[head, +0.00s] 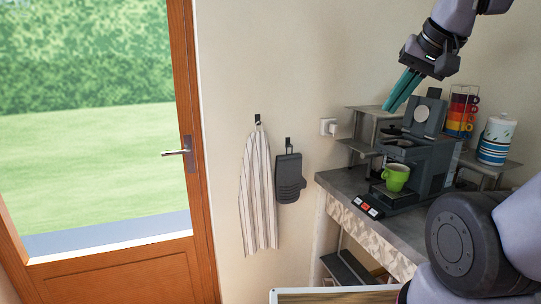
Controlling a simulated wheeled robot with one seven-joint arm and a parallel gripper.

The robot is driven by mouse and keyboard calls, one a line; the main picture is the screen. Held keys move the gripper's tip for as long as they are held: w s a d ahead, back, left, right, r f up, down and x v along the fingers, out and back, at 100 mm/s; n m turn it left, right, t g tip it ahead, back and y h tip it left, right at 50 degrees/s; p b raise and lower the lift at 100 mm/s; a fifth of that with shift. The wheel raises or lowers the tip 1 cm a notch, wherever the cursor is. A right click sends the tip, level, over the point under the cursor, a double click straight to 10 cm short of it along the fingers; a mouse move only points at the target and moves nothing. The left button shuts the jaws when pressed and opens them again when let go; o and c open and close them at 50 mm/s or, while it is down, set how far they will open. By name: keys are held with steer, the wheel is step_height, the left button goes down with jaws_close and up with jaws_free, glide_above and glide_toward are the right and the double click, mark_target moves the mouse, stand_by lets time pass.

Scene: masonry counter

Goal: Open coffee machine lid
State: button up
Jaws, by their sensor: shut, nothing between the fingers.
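The dark grey coffee machine (419,162) stands on the counter at the right in the head view. Its lid (428,113) is raised, standing upright at the top of the machine with a round grey disc on its face. A green cup (396,177) sits on the machine's front platform. My gripper (390,108) has teal fingers pointing down and left, above the machine and beside the raised lid. The fingers are shut with nothing between them. I cannot tell whether they touch the lid.
The grey counter (340,186) holds metal shelves (365,110), a rack of coloured cups (461,113) and striped blue-and-white crockery (495,140). A striped towel (259,190) and a dark mitt (289,178) hang on the wall. A glazed wooden door (197,180) is at the left.

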steer(key=o, duration=0.5)
steer(key=shift+s, duration=0.25)
step_height(320, 180, up, 9)
steer(key=n+g+y, duration=0.1)
steer(key=n+g, duration=0.2)
steer(key=n, duration=0.5)
glide_above(435, 89)
steer(key=s+d, duration=0.3)
steer(key=x, duration=1)
steer(key=shift+w+f, duration=0.15)
jaws_close()
